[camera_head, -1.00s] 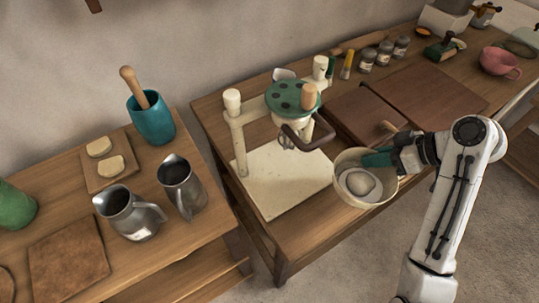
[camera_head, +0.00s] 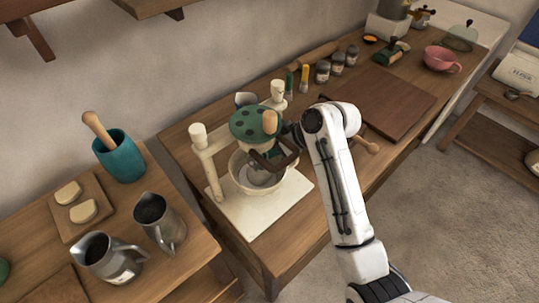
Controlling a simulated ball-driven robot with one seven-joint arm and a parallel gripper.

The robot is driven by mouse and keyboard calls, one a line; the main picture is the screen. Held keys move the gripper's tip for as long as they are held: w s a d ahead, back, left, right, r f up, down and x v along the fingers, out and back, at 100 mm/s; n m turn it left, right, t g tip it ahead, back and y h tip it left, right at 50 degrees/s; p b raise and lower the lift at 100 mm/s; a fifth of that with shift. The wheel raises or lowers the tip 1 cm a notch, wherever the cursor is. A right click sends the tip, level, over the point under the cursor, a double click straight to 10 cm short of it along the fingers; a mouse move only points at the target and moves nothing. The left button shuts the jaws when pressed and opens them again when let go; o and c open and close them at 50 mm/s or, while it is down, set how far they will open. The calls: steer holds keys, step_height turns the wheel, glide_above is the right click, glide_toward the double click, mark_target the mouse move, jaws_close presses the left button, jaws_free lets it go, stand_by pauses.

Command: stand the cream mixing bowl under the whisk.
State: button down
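The cream mixing bowl (camera_head: 242,183) is inside the mixing stand's frame, below the green spotted wheel (camera_head: 256,123) and over the pale base board (camera_head: 255,219). It looks about upright, with a pale lump (camera_head: 258,178) inside. I cannot tell whether its bottom touches the board.
The stand's cream posts (camera_head: 207,160) rise close around the bowl. Brown boards (camera_head: 398,100) and several jars (camera_head: 338,63) are on the table to the right. Metal jugs (camera_head: 160,222) and a teal pot (camera_head: 120,157) stand on the left table, across a gap.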

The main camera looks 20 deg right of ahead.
steer(key=shift+f+p, duration=0.3)
steer(key=shift+f, duration=1.4)
steer(key=c, duration=1.4)
jaws_free()
steer(key=shift+f, duration=0.1)
steer(key=v, duration=1.2)
steer(key=shift+b, duration=0.3)
